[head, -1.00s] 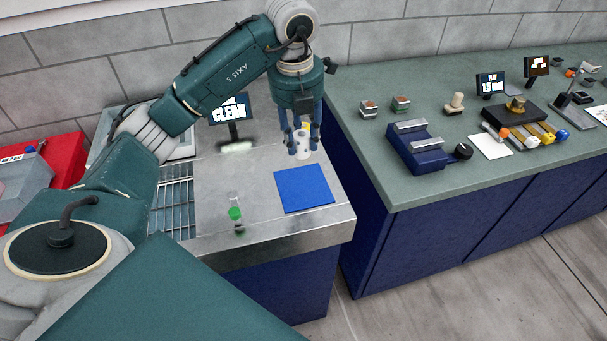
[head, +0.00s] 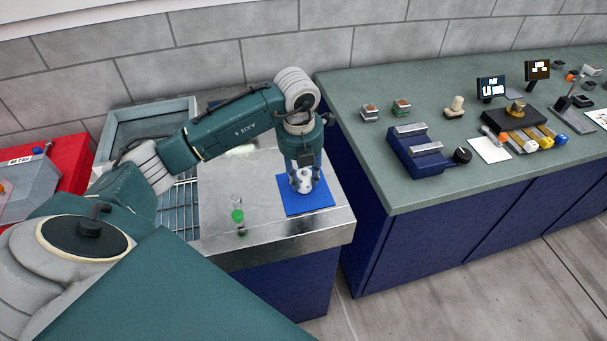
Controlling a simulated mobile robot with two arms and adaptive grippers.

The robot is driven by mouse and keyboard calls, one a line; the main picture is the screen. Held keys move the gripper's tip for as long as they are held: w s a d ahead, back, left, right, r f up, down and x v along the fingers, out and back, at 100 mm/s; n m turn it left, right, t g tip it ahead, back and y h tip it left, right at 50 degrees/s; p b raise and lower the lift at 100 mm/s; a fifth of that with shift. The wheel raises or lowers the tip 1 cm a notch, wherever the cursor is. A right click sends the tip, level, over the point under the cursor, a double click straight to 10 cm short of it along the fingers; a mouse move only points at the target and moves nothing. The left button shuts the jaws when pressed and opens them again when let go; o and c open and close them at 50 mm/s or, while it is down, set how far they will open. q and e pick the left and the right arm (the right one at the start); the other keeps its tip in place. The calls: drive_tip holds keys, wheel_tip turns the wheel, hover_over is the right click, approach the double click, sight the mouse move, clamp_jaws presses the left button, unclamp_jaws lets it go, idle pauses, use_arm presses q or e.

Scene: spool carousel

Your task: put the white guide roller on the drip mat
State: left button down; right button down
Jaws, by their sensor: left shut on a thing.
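The white guide roller (head: 304,181) is a small white cylinder with dark spots. My left gripper (head: 303,184) points down and is shut on it, with fingers on both sides. The roller is over the blue drip mat (head: 314,204), which lies on the metal counter near its front right corner. I cannot tell whether the roller's lower end touches the mat. My right gripper is not in view.
A small clear vial with a green base (head: 238,216) stands on the metal counter left of the mat. A sink basin and wire rack (head: 178,208) lie further left. A green-topped bench (head: 357,95) with several tools is across a gap to the right.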

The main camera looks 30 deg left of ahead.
sight(301, 178)
use_arm(q)
drive_tip(key=shift+f, duration=0.15)
drive_tip(key=c, duration=1.2)
unclamp_jaws()
drive_tip(key=shift+r, duration=0.6)
drive_tip(key=r+b, duration=0.1)
drive_tip(key=r, duration=0.2)
drive_tip(key=s+r, duration=0.1)
drive_tip(key=r, duration=0.3)
drive_tip(key=r+b, duration=0.1)
drive_tip(key=r, duration=0.3)
drive_tip(key=shift+s+d+r+b, duration=0.1)
drive_tip(key=shift+s+b, duration=0.05)
drive_tip(key=shift+b, duration=0.2)
